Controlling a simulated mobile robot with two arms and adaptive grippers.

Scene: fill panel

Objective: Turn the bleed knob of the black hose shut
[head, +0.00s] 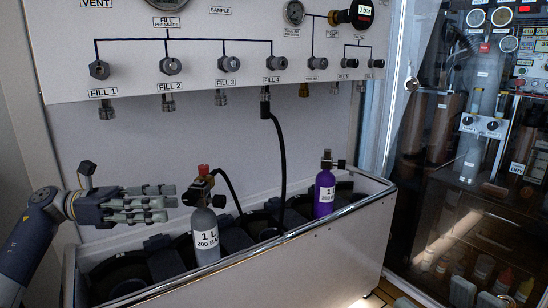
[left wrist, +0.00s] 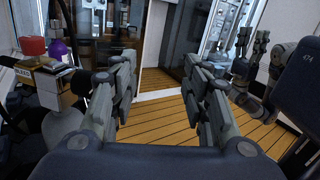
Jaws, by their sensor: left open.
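The black hose (head: 280,155) hangs from the FILL 4 outlet and loops down into the trough. A hose also runs to the valve of the grey cylinder (head: 207,232). A red knob (head: 203,169) tops the fitting there. In the left wrist view the red knob (left wrist: 33,46) sits above a brass block with a label reading BLEED (left wrist: 22,74). My left gripper (head: 165,208) is open and empty, level, left of the grey cylinder's valve. Its fingers also show apart in the left wrist view (left wrist: 165,78). My right gripper (left wrist: 254,42) shows small at the right there; its opening is unclear.
A purple cylinder (head: 324,195) stands at the right of the metal trough (head: 330,243). The white fill panel (head: 125,62) with several outlets is above. A glass-fronted cabinet (head: 470,140) stands at the right. Wooden floor (left wrist: 165,137) is clear in the left wrist view.

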